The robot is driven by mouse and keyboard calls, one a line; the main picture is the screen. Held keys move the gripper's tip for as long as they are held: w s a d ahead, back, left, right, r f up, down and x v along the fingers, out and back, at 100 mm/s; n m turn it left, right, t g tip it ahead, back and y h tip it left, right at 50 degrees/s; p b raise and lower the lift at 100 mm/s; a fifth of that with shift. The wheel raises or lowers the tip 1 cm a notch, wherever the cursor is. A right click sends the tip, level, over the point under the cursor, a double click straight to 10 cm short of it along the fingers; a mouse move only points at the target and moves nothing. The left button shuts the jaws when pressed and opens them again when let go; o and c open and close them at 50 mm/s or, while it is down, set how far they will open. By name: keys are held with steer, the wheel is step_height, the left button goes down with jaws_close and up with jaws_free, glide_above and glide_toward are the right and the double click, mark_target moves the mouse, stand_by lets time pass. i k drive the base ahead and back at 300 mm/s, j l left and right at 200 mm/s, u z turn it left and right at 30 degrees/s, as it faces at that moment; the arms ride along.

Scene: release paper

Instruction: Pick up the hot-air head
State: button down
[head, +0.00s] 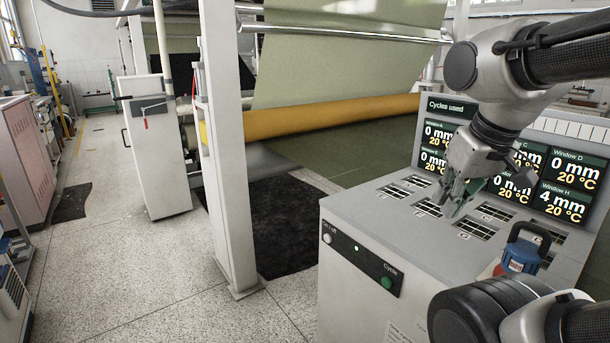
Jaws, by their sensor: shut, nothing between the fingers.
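The hot-air head (520,257), as I take it, is a blue body with a black arched handle. It stands upright on the right part of the grey bench top (350,207), at the window grids. My gripper (447,208) points down over the grids left of and behind it, clear of the handle. The gripper is shut and empty. Its tips are close to the bench top; I cannot tell whether they touch it. My own arm hides part of the bench's right front.
Several slotted windows (478,230) lie in the bench top. A display panel (568,170) rises behind them, partly hidden by my arm. A red and white item (489,270) is left of the blue body. The bench front has a green Cycle button (386,283).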

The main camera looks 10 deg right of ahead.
mark_target(520, 255)
steer(key=k+j+z, duration=0.2)
steer(key=k+j, duration=0.15)
steer(key=k+j+z, duration=0.1)
steer(key=z, duration=0.25)
steer(key=k+z, duration=0.15)
steer(key=z, duration=0.2)
steer(key=k+z, duration=0.15)
steer(key=z, duration=0.2)
